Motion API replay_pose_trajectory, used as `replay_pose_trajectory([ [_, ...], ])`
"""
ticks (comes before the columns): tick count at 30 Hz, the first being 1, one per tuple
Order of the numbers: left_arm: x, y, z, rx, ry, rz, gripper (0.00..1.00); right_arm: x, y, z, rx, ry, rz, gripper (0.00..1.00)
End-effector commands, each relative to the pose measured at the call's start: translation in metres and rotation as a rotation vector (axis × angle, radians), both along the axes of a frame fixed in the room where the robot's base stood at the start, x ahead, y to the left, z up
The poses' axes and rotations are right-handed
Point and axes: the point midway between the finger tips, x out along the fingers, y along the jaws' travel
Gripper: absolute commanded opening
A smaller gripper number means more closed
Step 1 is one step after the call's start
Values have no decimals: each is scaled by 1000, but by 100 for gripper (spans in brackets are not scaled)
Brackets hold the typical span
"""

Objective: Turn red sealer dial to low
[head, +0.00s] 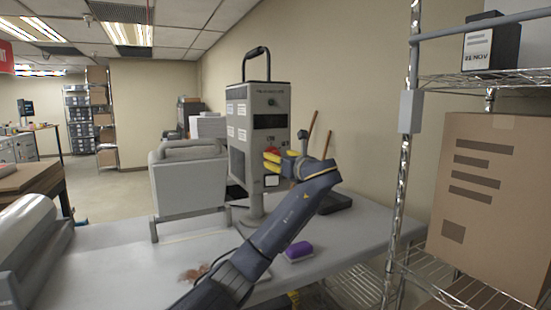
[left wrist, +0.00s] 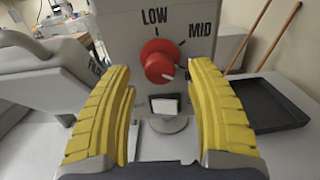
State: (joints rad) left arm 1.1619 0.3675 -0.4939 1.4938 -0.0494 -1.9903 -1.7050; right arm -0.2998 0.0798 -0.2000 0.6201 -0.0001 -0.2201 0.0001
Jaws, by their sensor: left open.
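The red dial (left wrist: 158,60) sits on the front of the grey sealer in the left wrist view. Its white pointer mark faces the lower right, away from both LOW (left wrist: 154,17) above it and MID (left wrist: 202,33) at the upper right. My left gripper (left wrist: 160,72) is open, with one yellow finger to each side of the dial and gaps between. In the head view the sealer (head: 237,108) stands upright on the table, and my left gripper (head: 272,162) is at its front, largely hiding the dial. My right gripper is not in view.
A white switch (left wrist: 165,106) sits below the dial. A dark tray (left wrist: 255,103) lies to the right. On the table (head: 130,262) are a purple block (head: 298,251) and a grey machine (head: 187,184) left of the sealer. A wire rack (head: 398,190) stands at right.

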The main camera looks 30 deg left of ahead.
Motion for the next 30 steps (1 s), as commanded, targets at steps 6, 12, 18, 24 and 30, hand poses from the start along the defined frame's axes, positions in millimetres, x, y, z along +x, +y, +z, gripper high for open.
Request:
replay_pose_trajectory([
  [6, 11, 17, 0, 0, 0, 2, 55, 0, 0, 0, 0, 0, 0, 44],
  [12, 14, 23, 0, 1, -1, 1, 55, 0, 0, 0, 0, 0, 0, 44],
  [18, 14, 24, 0, -1, -1, 1, 55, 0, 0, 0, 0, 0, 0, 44],
  [24, 14, 24, 0, -1, -1, 1, 46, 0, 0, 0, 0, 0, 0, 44],
  [30, 14, 23, 0, -1, -1, 0, 22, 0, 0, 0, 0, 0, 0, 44],
])
